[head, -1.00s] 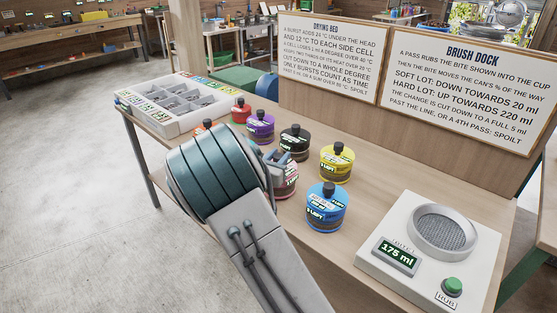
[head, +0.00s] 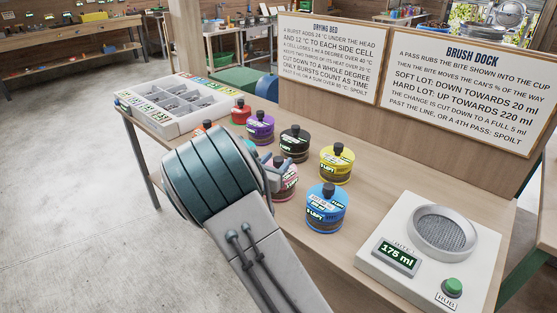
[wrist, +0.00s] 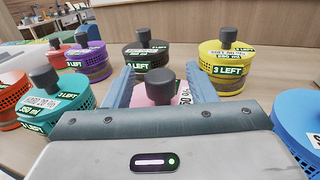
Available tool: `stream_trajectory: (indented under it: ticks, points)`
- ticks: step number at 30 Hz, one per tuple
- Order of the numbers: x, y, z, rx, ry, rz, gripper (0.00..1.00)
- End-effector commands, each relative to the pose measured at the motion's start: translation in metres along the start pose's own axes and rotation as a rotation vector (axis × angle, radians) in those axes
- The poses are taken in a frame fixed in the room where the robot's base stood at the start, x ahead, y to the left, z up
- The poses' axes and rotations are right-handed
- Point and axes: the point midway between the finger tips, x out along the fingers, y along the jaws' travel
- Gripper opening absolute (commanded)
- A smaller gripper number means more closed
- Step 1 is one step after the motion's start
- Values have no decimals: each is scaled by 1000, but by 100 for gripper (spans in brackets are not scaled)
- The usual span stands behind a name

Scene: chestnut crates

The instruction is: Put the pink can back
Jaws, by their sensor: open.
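The pink can (head: 285,184) stands on the wooden table among the other cans, partly hidden behind my arm in the head view. In the wrist view the pink can (wrist: 154,93) sits between my gripper's fingers, its dark knob upright. My gripper (wrist: 165,86) is open, with one finger on each side of the can. The gripper (head: 276,165) is partly hidden by my arm in the head view. I cannot tell whether the fingers touch the can.
Close around are a blue can (head: 327,208), yellow can (head: 336,165), black can (head: 294,145), purple can (head: 260,129), red can (head: 241,112) and teal can (wrist: 58,102). The brush dock (head: 380,274) reads 175 ml at right. A compartmented tray (head: 150,122) stands at left.

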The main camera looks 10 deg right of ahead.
Motion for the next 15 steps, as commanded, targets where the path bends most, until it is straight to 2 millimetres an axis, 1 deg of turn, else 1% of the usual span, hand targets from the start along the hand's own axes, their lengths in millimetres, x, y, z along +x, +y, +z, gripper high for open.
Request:
stream_trajectory:
  ticks: [1,9,12,15]
  points:
    - [-12,2,-1,0,3,6,51]
    - [-70,1,-1,0,2,5,51]
    - [-87,1,-1,0,2,4,51]
    - [-98,0,0,0,1,2,51]
